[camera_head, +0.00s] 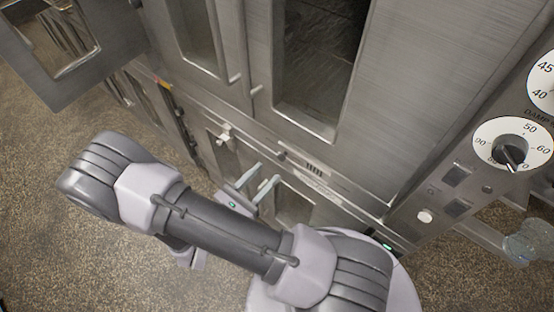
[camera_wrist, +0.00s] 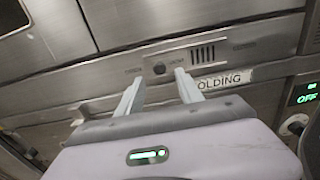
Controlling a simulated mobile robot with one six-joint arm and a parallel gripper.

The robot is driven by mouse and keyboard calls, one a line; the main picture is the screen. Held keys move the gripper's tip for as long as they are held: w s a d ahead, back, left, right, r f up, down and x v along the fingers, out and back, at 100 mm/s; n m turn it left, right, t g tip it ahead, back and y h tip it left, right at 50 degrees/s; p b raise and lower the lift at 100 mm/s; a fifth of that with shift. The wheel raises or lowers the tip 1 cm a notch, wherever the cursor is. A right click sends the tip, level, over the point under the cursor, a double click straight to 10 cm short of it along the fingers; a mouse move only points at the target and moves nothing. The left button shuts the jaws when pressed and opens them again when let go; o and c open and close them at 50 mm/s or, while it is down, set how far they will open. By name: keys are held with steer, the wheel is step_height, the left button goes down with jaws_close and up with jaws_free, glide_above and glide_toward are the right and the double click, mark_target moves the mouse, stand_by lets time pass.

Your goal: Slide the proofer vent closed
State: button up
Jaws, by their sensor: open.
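The proofer vent (camera_wrist: 203,53) is a row of dark upright slots in a steel strip on the cabinet front; it also shows in the head view (camera_head: 315,170). A small dark round knob (camera_wrist: 159,68) sits left of the slots, and in the head view (camera_head: 281,154) too. My gripper (camera_wrist: 159,77) is open and empty, its fingers pointing at the strip. In the wrist view the knob appears between the fingertips. In the head view my gripper (camera_head: 266,173) looks just short of the knob, with no clear contact. Small lettering flanks the knob and slots, too blurred to read surely.
A label (camera_wrist: 226,79) ending in "OLDING" lies below the vent, partly hidden by a finger. Glass-windowed doors (camera_head: 318,60) stand above. A dial panel (camera_head: 512,145) is at the right. A small metal latch (camera_head: 224,134) projects left of my gripper. Speckled floor (camera_head: 60,235) is clear.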

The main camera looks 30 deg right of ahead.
mark_target(280, 159)
steer(key=x, duration=0.6)
steer(key=shift+w+d+b, duration=0.1)
steer(key=shift+d+b, duration=0.3)
jaws_close()
stand_by(0.9)
